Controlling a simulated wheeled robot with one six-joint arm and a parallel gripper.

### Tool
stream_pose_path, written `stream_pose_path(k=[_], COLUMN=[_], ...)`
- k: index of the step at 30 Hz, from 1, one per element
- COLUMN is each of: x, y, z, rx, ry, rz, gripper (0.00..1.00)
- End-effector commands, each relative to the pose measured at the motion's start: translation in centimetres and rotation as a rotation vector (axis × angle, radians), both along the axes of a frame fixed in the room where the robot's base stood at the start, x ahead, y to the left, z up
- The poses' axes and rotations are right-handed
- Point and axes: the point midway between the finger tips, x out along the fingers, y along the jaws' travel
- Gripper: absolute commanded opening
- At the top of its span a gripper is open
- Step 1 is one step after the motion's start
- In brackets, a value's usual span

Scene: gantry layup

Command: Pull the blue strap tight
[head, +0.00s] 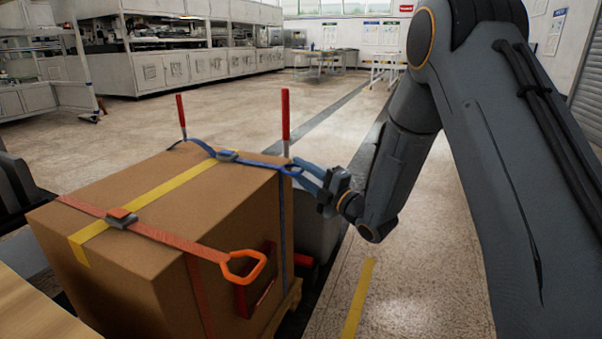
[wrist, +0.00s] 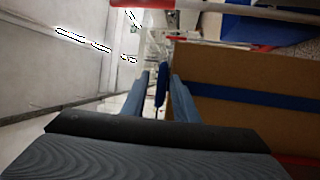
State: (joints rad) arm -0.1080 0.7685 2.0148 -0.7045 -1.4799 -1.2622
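The blue strap (head: 255,160) runs over the far part of a cardboard box (head: 170,205) through a grey buckle (head: 227,156). Its blue pull loop (head: 291,169) hangs at the box's right top edge. The strap also crosses the box side in the wrist view (wrist: 250,97). My gripper (head: 306,175) is at the loop, right of the box. In the wrist view my gripper (wrist: 162,85) has its fingers apart, with the blue loop (wrist: 160,88) between them and narrow gaps seeming to show beside it. Contact with the loop cannot be told.
An orange strap (head: 170,239) with a buckle and an orange loop (head: 243,267) crosses the near part of the box. Two red-topped posts (head: 285,115) stand behind the box. The box rests on a pallet (head: 290,305). Open floor lies beyond.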

Motion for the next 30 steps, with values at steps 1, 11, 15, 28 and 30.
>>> stream_pose_path(k=[1, 11, 15, 28, 30], x=[-0.01, -0.02, -0.02, -0.02, -0.01], y=[-0.01, -0.04, -0.05, -0.09, -0.1], z=[0.0, -0.03, -0.03, -0.06, -0.07], rx=[0.0, -0.001, -0.001, -0.001, -0.001], ry=[0.0, 0.001, 0.001, 0.001, 0.001], rz=[0.0, 0.0, 0.0, -0.001, -0.001], gripper=[0.27, 0.0, 0.0, 0.0, 0.0])
